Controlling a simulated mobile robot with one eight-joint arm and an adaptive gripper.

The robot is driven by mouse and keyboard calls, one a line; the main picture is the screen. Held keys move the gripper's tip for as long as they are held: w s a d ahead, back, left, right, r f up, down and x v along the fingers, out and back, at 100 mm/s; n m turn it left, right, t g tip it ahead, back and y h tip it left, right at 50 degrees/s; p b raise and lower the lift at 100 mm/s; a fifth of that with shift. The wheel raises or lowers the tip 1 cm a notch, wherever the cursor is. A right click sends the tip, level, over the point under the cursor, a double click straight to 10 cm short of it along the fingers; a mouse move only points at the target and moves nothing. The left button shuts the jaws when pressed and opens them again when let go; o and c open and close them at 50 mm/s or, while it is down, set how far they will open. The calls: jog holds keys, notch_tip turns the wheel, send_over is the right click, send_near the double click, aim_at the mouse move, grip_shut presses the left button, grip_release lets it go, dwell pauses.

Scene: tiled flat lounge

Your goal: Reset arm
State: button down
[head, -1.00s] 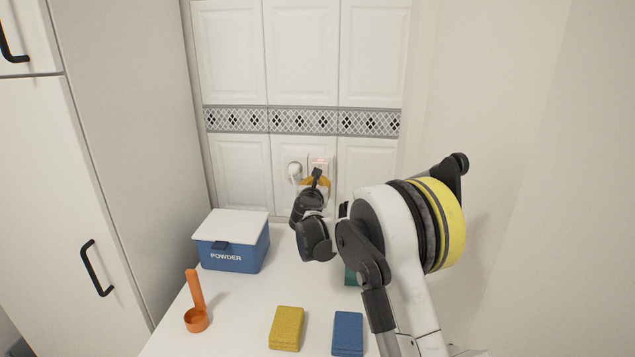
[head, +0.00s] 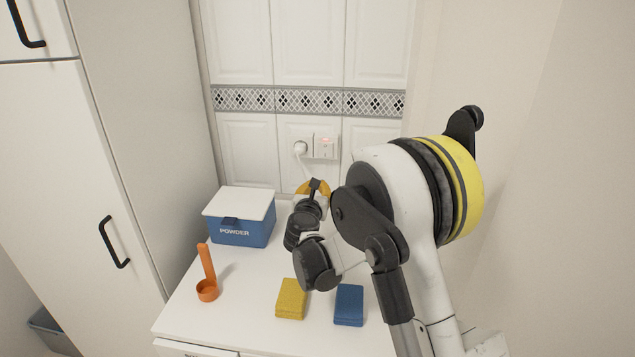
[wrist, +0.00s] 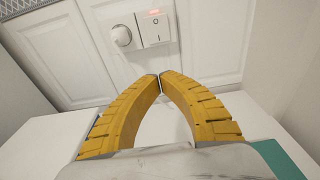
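My gripper (wrist: 160,84) shows in the wrist view as two yellow ribbed fingers whose tips meet, with nothing seen between them. In the head view only a small part of its yellow fingers (head: 314,187) shows past my arm, above the back of the white counter. The wrist view faces the wall, where a white switch (wrist: 153,27) with a red light sits beside a plugged socket (wrist: 122,36). The fingertips appear below the switch, and I cannot tell their distance from the wall.
On the counter (head: 240,315) are a blue powder box (head: 241,233) with a white lid, an orange scoop (head: 207,288), a yellow sponge (head: 291,299) and a blue sponge (head: 349,305). A green thing (wrist: 278,160) is partly hidden. A tall cabinet (head: 95,170) stands left.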

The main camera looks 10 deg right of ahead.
jog(key=s+d+r+m+g, duration=0.2)
jog(key=s+d+r+m, duration=0.2)
jog(key=s+m, duration=0.45)
jog(key=s+d+r+m+g, duration=0.3)
jog(key=s+d+r+m, duration=0.1)
jog(key=s+m, duration=0.5)
jog(key=s+a+f+m+g+y, duration=0.2)
jog(key=s+m, duration=0.5)
jog(key=s, duration=0.6)
jog(key=s+a+f+m+g+y, duration=0.1)
jog(key=s+a+f+m+y, duration=0.1)
jog(key=s+m, duration=0.6)
jog(key=s+f+y, duration=0.1)
jog(key=s+f, duration=0.1)
jog(key=s, duration=0.4)
jog(key=shift+f+g, duration=0.2)
jog(key=shift+g, duration=0.2)
